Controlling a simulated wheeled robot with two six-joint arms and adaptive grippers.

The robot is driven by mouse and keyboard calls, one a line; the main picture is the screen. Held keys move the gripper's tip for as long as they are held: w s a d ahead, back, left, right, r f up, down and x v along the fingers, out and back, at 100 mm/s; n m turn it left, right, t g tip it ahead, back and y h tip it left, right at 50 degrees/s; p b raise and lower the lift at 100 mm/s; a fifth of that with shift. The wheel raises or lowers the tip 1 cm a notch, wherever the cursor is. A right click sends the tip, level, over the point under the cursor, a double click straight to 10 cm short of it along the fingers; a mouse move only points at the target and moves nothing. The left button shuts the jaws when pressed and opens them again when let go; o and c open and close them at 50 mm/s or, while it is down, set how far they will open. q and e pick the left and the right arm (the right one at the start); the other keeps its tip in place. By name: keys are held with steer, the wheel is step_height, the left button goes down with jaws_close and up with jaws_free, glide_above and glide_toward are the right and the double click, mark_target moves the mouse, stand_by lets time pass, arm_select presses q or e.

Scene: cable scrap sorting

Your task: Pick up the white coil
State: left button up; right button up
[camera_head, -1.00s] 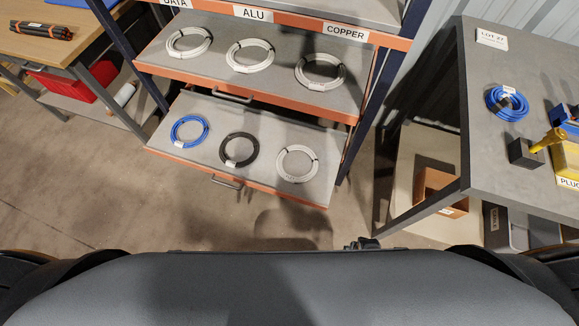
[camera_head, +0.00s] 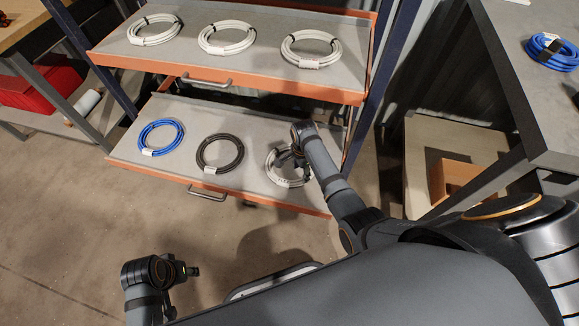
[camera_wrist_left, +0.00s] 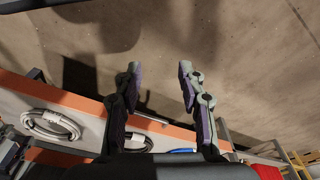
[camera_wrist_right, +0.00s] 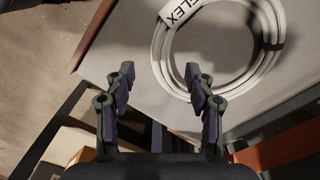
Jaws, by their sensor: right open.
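The white coil (camera_head: 288,184) lies flat at the right end of the lower pulled-out shelf, partly covered by my right gripper (camera_head: 290,158). In the right wrist view the white coil (camera_wrist_right: 161,55) has a white label with black letters and dark ties. There my right gripper (camera_wrist_right: 160,75) is open and empty; one fingertip overlaps the coil's near rim in the picture, and I cannot tell whether it touches. My left gripper (camera_wrist_left: 160,68) is open and empty over the floor, away from the shelves. Its arm shows at the bottom left of the head view.
A blue coil (camera_head: 144,139) and a black coil (camera_head: 200,155) lie left on the same shelf (camera_head: 175,104). Three white coils lie on the upper shelf (camera_head: 185,55), which overhangs behind. A grey table (camera_head: 508,50) with a blue coil (camera_head: 535,44) stands right.

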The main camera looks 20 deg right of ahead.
mark_target(301, 180)
steer(key=shift+f, duration=0.9)
steer(key=f+b, duration=0.3)
steer(key=f, duration=0.2)
steer(key=shift+d+f, duration=0.15)
steer(key=shift+d, duration=0.05)
arm_select(q)
steer(key=shift+w+d+f+t+h, duration=0.2)
steer(key=shift+d+f+t+h, duration=0.05)
steer(key=shift+d+f+t, duration=0.3)
steer(key=shift+w+d+f+t+h, duration=0.15)
steer(key=shift+d+f+t+h, duration=0.2)
steer(key=shift+f, duration=0.3)
arm_select(e)
jaws_close()
